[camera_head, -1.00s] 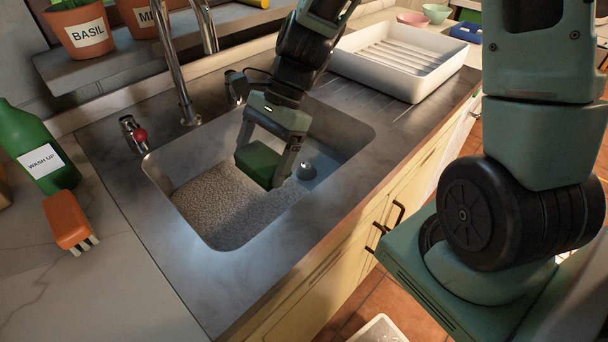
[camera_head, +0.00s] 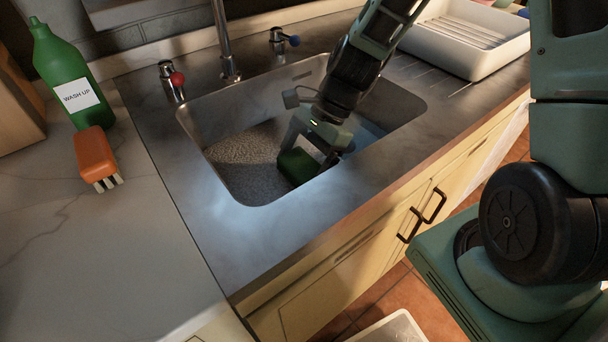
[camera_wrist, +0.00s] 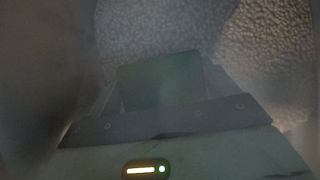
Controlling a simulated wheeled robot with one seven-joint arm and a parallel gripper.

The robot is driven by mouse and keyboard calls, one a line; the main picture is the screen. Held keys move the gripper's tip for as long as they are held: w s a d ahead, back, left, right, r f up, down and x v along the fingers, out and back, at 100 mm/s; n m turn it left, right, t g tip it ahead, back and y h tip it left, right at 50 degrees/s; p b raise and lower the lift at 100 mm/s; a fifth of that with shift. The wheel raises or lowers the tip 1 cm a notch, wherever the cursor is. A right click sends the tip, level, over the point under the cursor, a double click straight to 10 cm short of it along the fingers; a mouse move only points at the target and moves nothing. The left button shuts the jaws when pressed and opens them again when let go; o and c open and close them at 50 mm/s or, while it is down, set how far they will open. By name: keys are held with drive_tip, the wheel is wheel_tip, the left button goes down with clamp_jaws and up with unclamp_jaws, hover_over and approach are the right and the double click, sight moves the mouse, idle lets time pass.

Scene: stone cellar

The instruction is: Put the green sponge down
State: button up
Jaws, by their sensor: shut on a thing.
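The green sponge (camera_head: 298,166) is a dark green block inside the sink (camera_head: 240,190), low down near its front wall. My gripper (camera_head: 308,160) is shut on the sponge, with its fingers on either side of it. In the wrist view the sponge (camera_wrist: 160,84) sits between the fingers, dim and hazy, with a pale grainy surface beyond it. I cannot tell whether the sponge touches the sink bottom.
A grainy light layer (camera_head: 245,150) covers the left part of the sink. Taps with red (camera_head: 177,79) and blue knobs stand behind. A green wash-up bottle (camera_head: 66,75) and orange brush (camera_head: 95,156) are left. A white drying rack (camera_head: 465,50) is right.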

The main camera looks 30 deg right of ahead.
sight(302, 176)
drive_tip(key=shift+f, duration=1.7)
drive_tip(key=shift+f+b, duration=0.1)
drive_tip(key=shift+b, duration=0.2)
drive_tip(key=o, duration=0.9)
drive_tip(key=shift+c, duration=0.2)
drive_tip(key=p+v, duration=0.2)
drive_tip(key=v, duration=1)
